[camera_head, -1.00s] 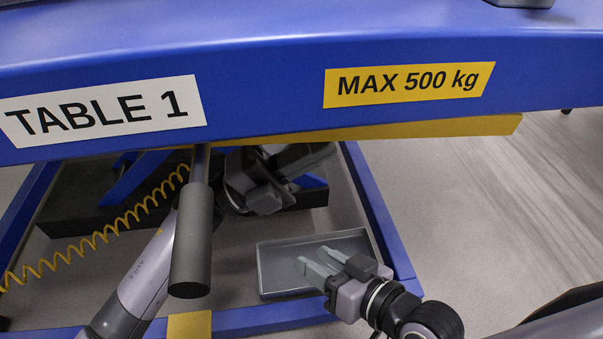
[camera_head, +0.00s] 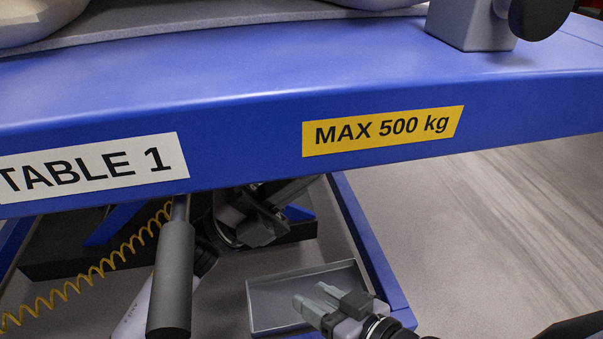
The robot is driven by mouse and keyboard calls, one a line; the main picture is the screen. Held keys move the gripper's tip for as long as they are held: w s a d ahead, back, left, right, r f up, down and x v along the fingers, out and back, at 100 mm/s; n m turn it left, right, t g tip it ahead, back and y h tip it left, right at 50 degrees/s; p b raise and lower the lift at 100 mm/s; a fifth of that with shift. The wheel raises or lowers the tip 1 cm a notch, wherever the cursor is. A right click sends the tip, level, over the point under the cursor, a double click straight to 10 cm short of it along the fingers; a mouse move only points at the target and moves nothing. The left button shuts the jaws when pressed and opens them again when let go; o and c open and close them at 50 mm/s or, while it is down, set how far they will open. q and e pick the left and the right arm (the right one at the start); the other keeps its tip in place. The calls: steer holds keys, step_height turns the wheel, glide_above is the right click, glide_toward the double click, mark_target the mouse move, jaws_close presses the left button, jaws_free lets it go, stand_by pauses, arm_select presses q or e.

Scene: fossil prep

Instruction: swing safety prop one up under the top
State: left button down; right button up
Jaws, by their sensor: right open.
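The blue lift table's top (camera_head: 240,125) crosses the view, with a "TABLE 1" sign (camera_head: 95,172) and a yellow "MAX 500 kg" sign (camera_head: 382,131) on its front edge. No safety prop shows now; the space just under the top is hidden behind that edge. My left gripper (camera_head: 262,226) is under the top, dark and partly covered, and its jaws cannot be made out. My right gripper (camera_head: 313,299) is open, with its two pale fingers apart and nothing between them. It is low, over the near part of a grey tray.
The grey tray (camera_head: 262,300) lies inside the blue base frame (camera_head: 362,240). A grey cylindrical handle (camera_head: 172,285) hangs in front of my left arm. A coiled yellow hose (camera_head: 95,272) runs at left. Floor at right is clear.

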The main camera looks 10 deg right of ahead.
arm_select(q)
steer(key=v, duration=0.7)
steer(key=shift+a, duration=0.1)
